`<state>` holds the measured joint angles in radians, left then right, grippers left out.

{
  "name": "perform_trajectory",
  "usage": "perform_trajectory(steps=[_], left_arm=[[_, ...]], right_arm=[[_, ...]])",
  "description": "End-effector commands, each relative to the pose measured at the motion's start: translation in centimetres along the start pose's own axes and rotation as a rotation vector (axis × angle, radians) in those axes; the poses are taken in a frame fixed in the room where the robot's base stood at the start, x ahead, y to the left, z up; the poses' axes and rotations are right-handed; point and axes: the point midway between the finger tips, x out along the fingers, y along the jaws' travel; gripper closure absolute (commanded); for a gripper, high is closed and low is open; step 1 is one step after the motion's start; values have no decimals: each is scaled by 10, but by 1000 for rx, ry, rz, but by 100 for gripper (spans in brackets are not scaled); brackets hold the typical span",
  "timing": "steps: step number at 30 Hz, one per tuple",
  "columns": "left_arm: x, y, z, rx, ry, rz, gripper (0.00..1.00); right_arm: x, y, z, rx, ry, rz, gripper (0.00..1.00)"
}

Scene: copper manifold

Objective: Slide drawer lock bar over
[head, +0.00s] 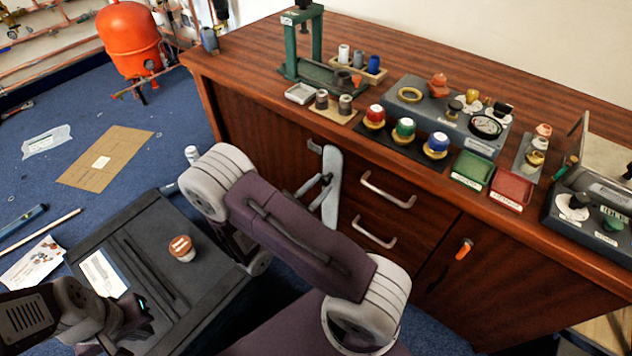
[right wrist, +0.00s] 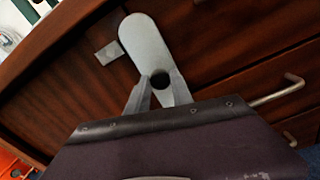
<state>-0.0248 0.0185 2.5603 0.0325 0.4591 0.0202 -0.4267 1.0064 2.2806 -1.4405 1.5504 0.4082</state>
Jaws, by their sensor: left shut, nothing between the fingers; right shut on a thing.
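The lock bar (head: 332,208) is a light grey plate with rounded ends on the cabinet front, left of the two drawers. It stands roughly upright in the head view; the right wrist view shows its rounded end (right wrist: 143,38). My right gripper (head: 322,184) is at the bar, its fingers shut on the bar's dark round knob (right wrist: 160,80). My arm hides part of the bar's surroundings. My left gripper (head: 122,312) is shut and empty over my base at the lower left, far from the cabinet.
A small metal catch (head: 314,146) sits left of the bar's top; it also shows in the right wrist view (right wrist: 110,53). Drawer handles (head: 388,190) stick out to the right. The worktop (head: 430,70) carries a green press, coloured knobs and trays. An orange tank (head: 130,38) stands at back left.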

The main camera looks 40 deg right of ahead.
Motion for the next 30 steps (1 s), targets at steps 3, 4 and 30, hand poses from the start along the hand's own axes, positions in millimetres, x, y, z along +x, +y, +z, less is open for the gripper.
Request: perform_trajectory(steps=[3, 4, 30], left_arm=[[1, 0, 0, 0, 0, 0, 100], [1, 0, 0, 0, 0, 0, 100], [-32, 1, -3, 0, 0, 0, 100]], right_arm=[[0, -6, 0, -5, -3, -17, 100], [0, -7, 0, -6, -4, -18, 100], [-68, -2, 4, -4, -3, -9, 50]])
